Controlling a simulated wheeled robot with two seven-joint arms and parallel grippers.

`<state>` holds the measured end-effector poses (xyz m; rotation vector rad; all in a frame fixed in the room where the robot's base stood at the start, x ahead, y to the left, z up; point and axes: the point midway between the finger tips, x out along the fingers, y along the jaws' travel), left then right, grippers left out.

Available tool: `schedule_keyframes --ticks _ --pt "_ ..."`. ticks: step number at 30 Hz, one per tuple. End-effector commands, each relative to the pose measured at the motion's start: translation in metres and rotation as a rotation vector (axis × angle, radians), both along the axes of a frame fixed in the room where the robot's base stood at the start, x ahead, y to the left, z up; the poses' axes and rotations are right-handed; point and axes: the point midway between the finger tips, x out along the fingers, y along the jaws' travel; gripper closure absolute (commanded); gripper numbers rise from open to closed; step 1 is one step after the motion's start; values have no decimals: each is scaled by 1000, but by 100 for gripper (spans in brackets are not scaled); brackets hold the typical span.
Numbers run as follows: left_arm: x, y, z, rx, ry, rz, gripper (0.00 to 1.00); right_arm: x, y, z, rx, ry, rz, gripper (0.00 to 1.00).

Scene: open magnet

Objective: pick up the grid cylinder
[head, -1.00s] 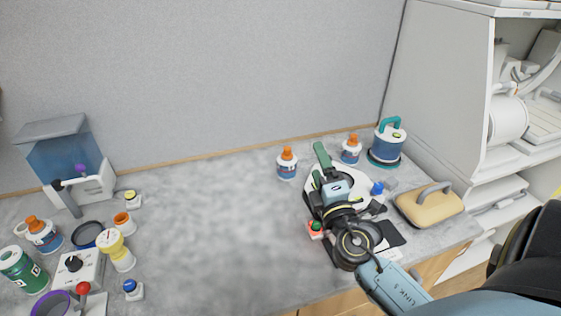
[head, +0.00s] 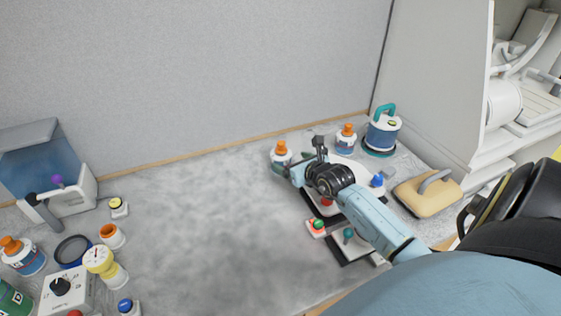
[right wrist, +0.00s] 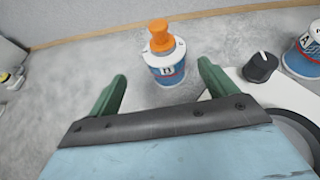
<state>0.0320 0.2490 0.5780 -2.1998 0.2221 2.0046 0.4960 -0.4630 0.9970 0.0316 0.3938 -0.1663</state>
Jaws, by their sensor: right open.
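A short blue-and-white cylinder with an orange knob and a dark mark on its label (head: 281,152) stands upright on the table near the back wall. In the right wrist view it shows between and beyond my fingertips (right wrist: 168,68); I cannot read the mark surely as a grid. My right gripper (head: 291,169) is open and close in front of it, partly covering its lower part in the head view. Its green fingers (right wrist: 161,78) stand either side of the cylinder in the right wrist view, with nothing held. My left gripper is not in view.
A similar orange-topped cylinder (head: 346,138) and a larger teal-handled one (head: 383,132) stand to the right. A panel with a black knob (right wrist: 261,68) lies close by the right finger. Several bottles and devices crowd the left; the middle table (head: 190,210) is clear.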

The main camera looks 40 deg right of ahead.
Motion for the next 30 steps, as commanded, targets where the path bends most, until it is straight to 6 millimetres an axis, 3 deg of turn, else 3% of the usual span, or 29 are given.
schedule_keyframes --ticks 6,14,24,30 --pt "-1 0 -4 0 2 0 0 28 -5 -11 0 -2 1 16" --pt "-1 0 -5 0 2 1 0 39 -8 -16 0 -2 1 16" --pt "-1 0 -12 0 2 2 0 73 -20 -33 2 -2 0 16" --pt "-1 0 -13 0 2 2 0 79 -22 -36 1 -2 0 16"
